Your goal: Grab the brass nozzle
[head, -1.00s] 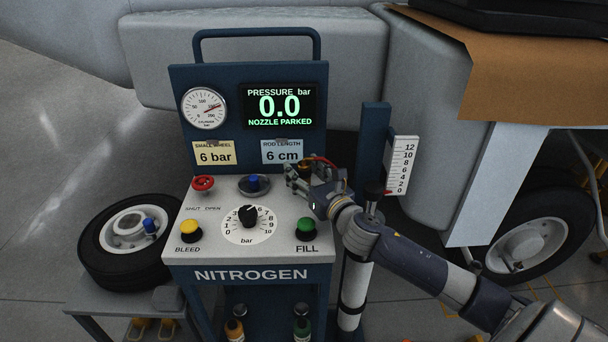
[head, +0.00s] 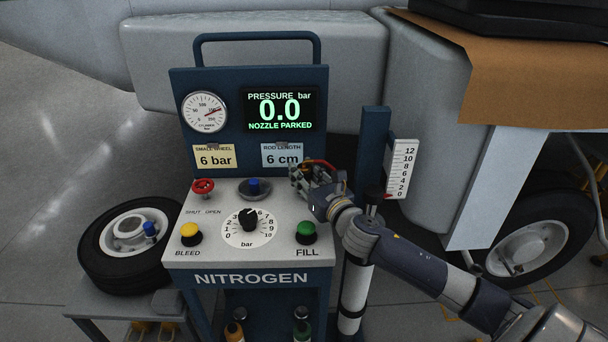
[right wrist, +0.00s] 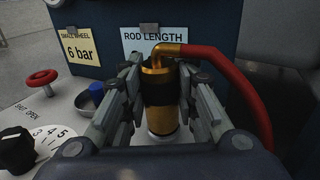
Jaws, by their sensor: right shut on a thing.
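The brass nozzle (right wrist: 158,112) stands upright in the right wrist view, with a dark band round its middle and a red hose (right wrist: 240,85) bending from its top. My right gripper (right wrist: 160,100) has its two fingers on either side of the nozzle and is shut on it. The nozzle's lower end is at a pale round seat on the cart top. In the head view my right gripper (head: 304,178) is at the back right of the panel and mostly hides the nozzle. The cart display (head: 280,108) reads 0.0 and NOZZLE PARKED. My left gripper is not in view.
The nitrogen cart (head: 250,277) carries a red valve wheel (head: 203,186), a yellow bleed button (head: 190,231), a dial (head: 248,218) and a green fill button (head: 306,230). A small wheel (head: 128,240) lies on the left. A post with a scale (head: 402,168) stands right.

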